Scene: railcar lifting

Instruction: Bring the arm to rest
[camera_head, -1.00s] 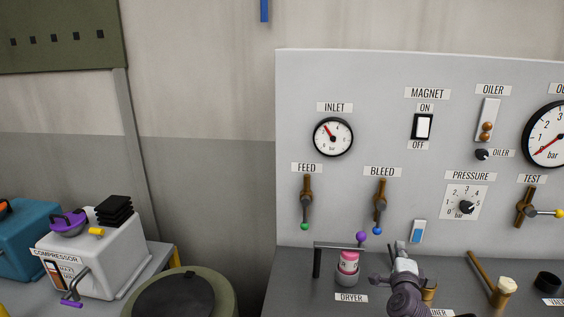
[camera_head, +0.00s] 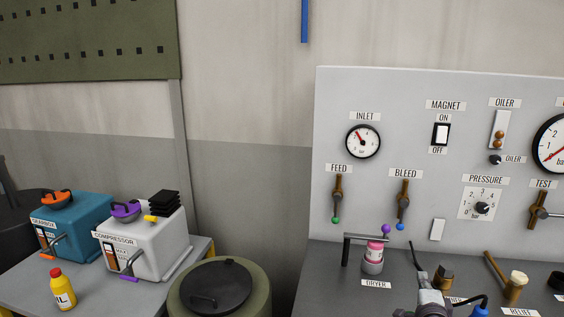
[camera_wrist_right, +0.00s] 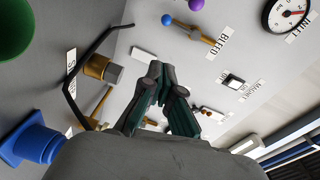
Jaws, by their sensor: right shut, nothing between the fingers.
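My right gripper (camera_head: 432,292) shows at the lower right of the head view, in front of the grey bench of the test panel. In the right wrist view, its dark fingers (camera_wrist_right: 158,75) meet at the tips, with nothing between them. It is shut and empty, pointing toward the panel (camera_head: 345,95). It appears apart from the panel; depth over the bench is hard to judge. My left gripper is not in view.
The pink-topped dryer (camera_head: 373,260) stands left of the right gripper, beside a dark bracket. A brass fitting (camera_head: 443,278) and a blue part (camera_head: 479,309) are near it. A compressor (camera_head: 145,245), yellow bottle (camera_head: 62,290) and lidded drum (camera_head: 220,288) are left.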

